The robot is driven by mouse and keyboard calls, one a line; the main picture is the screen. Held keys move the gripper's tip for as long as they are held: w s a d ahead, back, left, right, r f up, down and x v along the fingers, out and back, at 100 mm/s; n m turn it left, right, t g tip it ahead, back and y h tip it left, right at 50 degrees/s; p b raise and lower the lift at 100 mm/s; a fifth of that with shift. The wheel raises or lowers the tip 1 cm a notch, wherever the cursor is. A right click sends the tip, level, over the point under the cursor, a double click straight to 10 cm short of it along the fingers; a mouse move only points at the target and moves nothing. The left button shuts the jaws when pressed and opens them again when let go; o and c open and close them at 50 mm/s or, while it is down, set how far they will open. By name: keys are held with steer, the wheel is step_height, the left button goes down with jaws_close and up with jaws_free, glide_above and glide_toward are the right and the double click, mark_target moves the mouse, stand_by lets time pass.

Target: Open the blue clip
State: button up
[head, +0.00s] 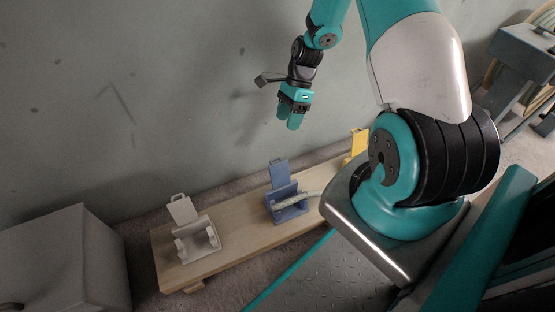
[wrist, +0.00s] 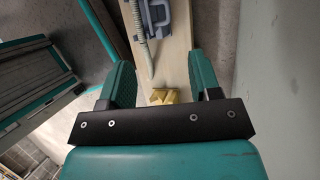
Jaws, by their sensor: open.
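The blue clip (head: 289,206) sits on the wooden bench, with its flap (head: 279,173) standing up, swung away from the cradle. A pale ribbed conduit (head: 312,196) has its end in the blue clip's cradle and runs right until my arm hides it. My gripper (head: 290,122) is in the air above and behind the bench, apart from the clip. In the wrist view the gripper (wrist: 161,68) is open and empty. The blue clip (wrist: 157,14) is at the top there, beyond the fingertips, with the conduit (wrist: 144,40) beside it.
A white clip (head: 199,242) with its flap up sits on the bench (head: 245,222) at left. A yellow clip (head: 359,142), partly hidden by my arm, is at right; it shows between the fingers in the wrist view (wrist: 164,97). A grey box (head: 62,262) stands left; the wall is behind.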

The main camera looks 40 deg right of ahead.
mark_target(276, 160)
steer(key=b+x, duration=0.5)
steer(key=x, duration=0.7)
steer(key=shift+s+a+f+b, duration=0.1)
steer(key=shift+a+f+b, duration=0.1)
steer(key=shift+f+b, duration=0.15)
